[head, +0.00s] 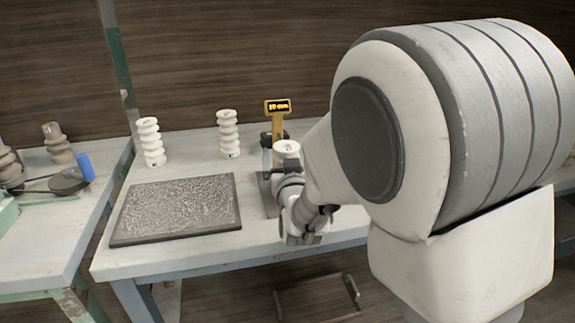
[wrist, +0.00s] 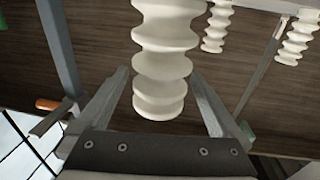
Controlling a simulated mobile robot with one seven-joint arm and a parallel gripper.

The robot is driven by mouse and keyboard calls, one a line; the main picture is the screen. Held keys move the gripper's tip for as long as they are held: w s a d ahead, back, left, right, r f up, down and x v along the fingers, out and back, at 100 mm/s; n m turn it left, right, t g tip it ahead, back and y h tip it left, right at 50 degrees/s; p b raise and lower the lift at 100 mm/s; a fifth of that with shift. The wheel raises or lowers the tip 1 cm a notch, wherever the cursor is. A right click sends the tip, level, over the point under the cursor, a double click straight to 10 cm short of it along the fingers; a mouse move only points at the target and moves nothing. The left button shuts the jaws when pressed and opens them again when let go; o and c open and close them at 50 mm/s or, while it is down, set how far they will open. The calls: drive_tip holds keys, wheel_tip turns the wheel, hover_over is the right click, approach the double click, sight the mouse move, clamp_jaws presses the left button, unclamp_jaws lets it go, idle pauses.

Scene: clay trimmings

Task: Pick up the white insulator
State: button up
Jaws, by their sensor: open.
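A ribbed white insulator (wrist: 165,45) stands large in the middle of the wrist view, between the two fingers of my gripper (wrist: 159,75). The fingers are open, with a visible gap on each side of it. In the head view, the top of this white insulator (head: 287,148) shows at the yellow-signed stand; my gripper and arm hide its lower part. Two more white insulators stand upright at the back of the table, one at the left (head: 152,143) and one in the middle (head: 228,135). They also show in the wrist view, at upper right (wrist: 217,28) and far right (wrist: 298,38).
A yellow gauge with a display (head: 278,108) rises behind the near insulator. A dark textured slab (head: 178,210) lies at the table's front left. A side bench at the left holds a brown insulator (head: 57,146) and a blue cylinder (head: 84,167). A post (head: 117,65) stands between the tables.

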clamp_jaws()
drive_tip(key=shift+r, duration=0.1)
idle(0.5)
